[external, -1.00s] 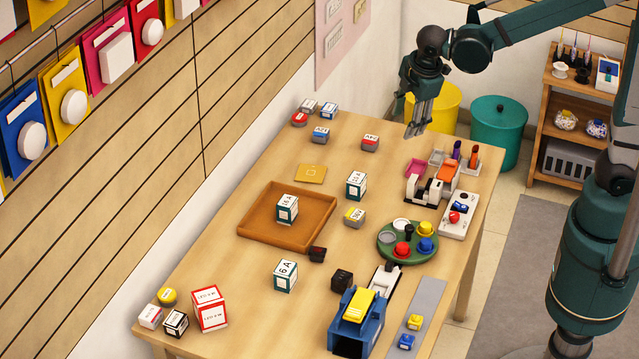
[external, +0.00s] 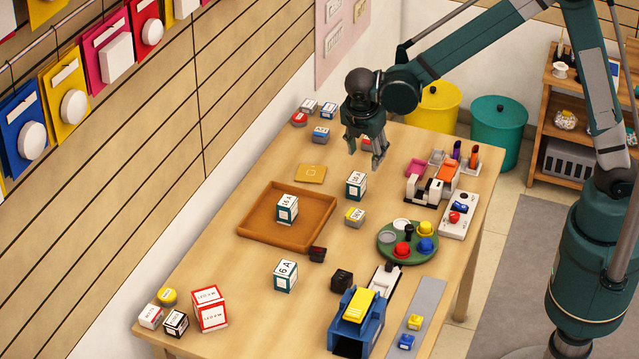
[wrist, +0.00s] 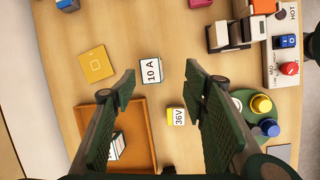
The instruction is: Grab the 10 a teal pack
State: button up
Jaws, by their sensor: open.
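The teal-and-white 10 A pack (external: 356,186) stands upright on the table, just right of the wooden tray. In the wrist view its label "10 A" is readable on the pack (wrist: 151,71), ahead of and between my fingertips. My gripper (external: 366,158) is open and empty, above the table, over and slightly behind the pack in the external view. A similar teal-and-white pack (external: 287,207) stands in the tray (external: 259,232). Another, marked 6 A (external: 286,276), stands in front of the tray.
A small yellow 36V block (external: 354,216) sits close to the 10 A pack, and a yellow square card (external: 311,173) lies behind the tray. A green round tray (external: 384,252) with coloured knobs stands to the right. A red block behind is partly hidden by my gripper.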

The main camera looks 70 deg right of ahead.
jog(key=n, duration=0.2)
send_over(356, 179)
jog(key=a, duration=0.3)
jog(key=shift+g+h, duration=0.3)
jog(key=shift+g, duration=0.1)
jog(key=f, duration=0.5)
jog(key=shift+d+f, duration=0.25)
jog(key=shift+f, duration=0.15)
jog(key=shift+b+x, duration=0.3)
jog(key=shift+x, duration=1)
jog(key=shift+b+x, duration=0.5)
jog(key=shift+x, duration=2.1)
jog(key=shift+w+d, duration=0.1)
jog(key=shift+d, duration=0.05)
jog(key=shift+r, duration=0.1)
jog(key=c, duration=1)
